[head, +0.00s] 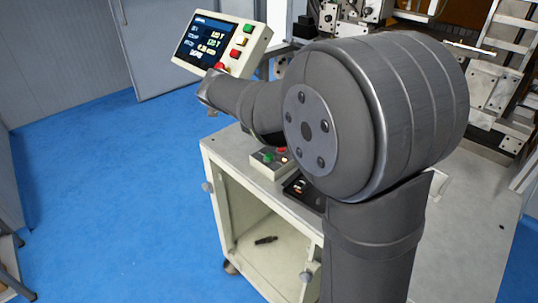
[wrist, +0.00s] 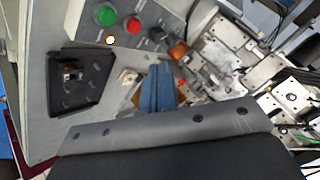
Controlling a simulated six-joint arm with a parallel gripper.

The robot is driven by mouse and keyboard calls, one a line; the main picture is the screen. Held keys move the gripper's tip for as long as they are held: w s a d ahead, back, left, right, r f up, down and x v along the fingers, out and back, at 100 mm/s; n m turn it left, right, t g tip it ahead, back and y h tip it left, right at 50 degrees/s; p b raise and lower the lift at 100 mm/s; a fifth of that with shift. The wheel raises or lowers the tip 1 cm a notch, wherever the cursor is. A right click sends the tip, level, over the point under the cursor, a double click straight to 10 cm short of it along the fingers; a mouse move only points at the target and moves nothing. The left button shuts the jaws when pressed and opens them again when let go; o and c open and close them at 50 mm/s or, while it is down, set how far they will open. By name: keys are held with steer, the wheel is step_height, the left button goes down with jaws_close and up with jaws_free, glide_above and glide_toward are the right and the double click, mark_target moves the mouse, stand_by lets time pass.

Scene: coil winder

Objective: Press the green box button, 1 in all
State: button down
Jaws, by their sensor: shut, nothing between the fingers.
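A small grey button box (head: 262,169) sits on top of the pale cabinet, with a green button (head: 268,157) on its left and a red button (head: 281,150) beside it. In the head view my arm hides the gripper.
A tilted control panel (head: 262,42) with a screen and coloured buttons stands behind the box. A black tray (wrist: 82,82) with a small part lies near the box. Metal machinery (wrist: 230,60) fills the right. The cabinet (head: 217,165) has an open front.

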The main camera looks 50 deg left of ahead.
mark_target(266, 157)
steer(key=shift+f, duration=4.2)
steer(key=shift+f, duration=0.45)
